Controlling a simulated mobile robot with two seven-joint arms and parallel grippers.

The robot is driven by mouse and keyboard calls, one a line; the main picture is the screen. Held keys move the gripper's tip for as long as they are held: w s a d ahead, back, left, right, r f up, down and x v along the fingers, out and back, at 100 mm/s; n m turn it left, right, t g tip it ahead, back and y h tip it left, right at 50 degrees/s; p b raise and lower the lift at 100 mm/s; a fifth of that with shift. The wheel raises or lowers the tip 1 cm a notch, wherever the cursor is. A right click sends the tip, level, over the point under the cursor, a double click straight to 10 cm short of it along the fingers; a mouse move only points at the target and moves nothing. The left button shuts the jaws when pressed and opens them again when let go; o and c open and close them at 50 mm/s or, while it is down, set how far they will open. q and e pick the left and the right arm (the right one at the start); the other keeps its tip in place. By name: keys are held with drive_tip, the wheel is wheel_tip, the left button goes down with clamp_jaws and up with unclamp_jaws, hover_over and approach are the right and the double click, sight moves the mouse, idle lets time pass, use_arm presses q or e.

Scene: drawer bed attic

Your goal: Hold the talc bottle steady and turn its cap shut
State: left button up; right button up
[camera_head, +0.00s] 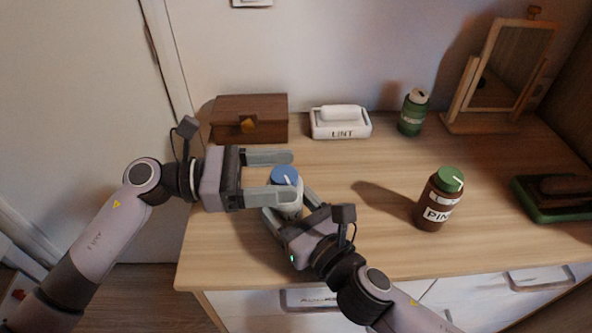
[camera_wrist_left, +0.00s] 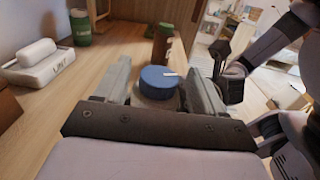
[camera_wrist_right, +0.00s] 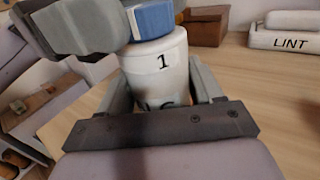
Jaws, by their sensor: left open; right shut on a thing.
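The talc bottle (camera_head: 290,209) is a white bottle with a blue cap (camera_head: 285,175), upright near the front left of the wooden top. In the right wrist view the white bottle (camera_wrist_right: 160,70) stands between the fingers, with a "1" on its label. My right gripper (camera_head: 290,212) is shut on the bottle's body. My left gripper (camera_head: 279,177) is open, its fingers on either side of the blue cap. In the left wrist view the cap (camera_wrist_left: 158,80) lies between the fingers with a gap; it bears a white mark.
A brown bottle with a green cap (camera_head: 436,203) stands to the right. A wooden box (camera_head: 247,121), a white LINT dish (camera_head: 340,123), a green can (camera_head: 412,114) and a mirror (camera_head: 497,72) stand at the back. A green-edged tray (camera_head: 552,207) lies far right.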

sight(297, 178)
use_arm(q)
drive_tip(key=shift+w+d, duration=0.1)
drive_tip(key=shift+d, duration=1.45)
drive_tip(key=shift+c, duration=0.4)
drive_tip(key=c, duration=0.9)
drive_tip(key=shift+m+g, duration=0.4)
drive_tip(key=shift+g, duration=0.2)
drive_tip(key=m+g, duration=0.1)
drive_tip(key=g, duration=0.1)
drive_tip(key=m+g+y, duration=0.1)
drive_tip(key=m+g, duration=0.2)
drive_tip(key=g, duration=0.2)
drive_tip(key=shift+s+m+y, duration=0.3)
drive_tip(key=shift+s, duration=0.1)
drive_tip(key=shift+s+a+f+m+g+y, duration=0.1)
drive_tip(key=shift+s+a+m+g+y, duration=0.05)
drive_tip(key=shift+m+g+y, duration=1.2)
drive_tip(key=shift+s+a+m+g+y, duration=0.15)
drive_tip(key=shift+m+g+y, duration=0.85)
drive_tip(key=shift+g, duration=0.65)
drive_tip(key=shift+m, duration=0.25)
